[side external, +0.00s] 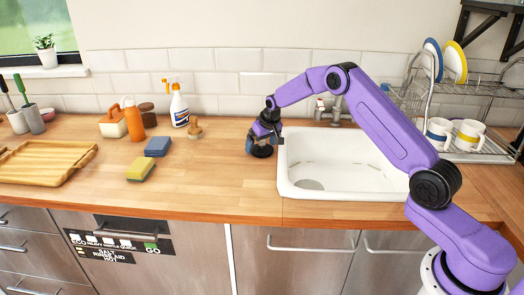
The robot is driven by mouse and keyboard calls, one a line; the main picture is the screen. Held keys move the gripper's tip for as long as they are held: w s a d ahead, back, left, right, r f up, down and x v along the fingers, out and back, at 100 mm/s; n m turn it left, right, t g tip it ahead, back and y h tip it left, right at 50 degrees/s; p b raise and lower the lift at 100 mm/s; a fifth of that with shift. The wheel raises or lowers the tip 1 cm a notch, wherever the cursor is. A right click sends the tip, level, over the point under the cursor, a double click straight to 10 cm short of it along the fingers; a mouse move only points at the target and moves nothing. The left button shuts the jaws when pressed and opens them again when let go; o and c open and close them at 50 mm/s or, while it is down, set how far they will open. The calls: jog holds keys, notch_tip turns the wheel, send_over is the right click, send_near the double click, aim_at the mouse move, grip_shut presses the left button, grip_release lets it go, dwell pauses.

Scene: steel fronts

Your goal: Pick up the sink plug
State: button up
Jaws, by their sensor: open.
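A dark round disc, which looks like the sink plug (262,152), lies on the wooden counter just left of the white sink (283,172). My gripper (261,145) points down right above it, with its open fingers low around or just over the plug's top. The fingers and the plug are small and dark here, so I cannot tell whether they touch. The upper part of the plug is partly hidden by my gripper.
The sink's rim stands close on the right, with a faucet (336,110) behind it. A wooden-knobbed item (195,128), spray bottle (179,106), blue sponge (158,146) and yellow sponge (141,169) stand to the left. The counter in front of the plug is clear.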

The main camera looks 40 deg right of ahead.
jog(key=c, duration=0.9)
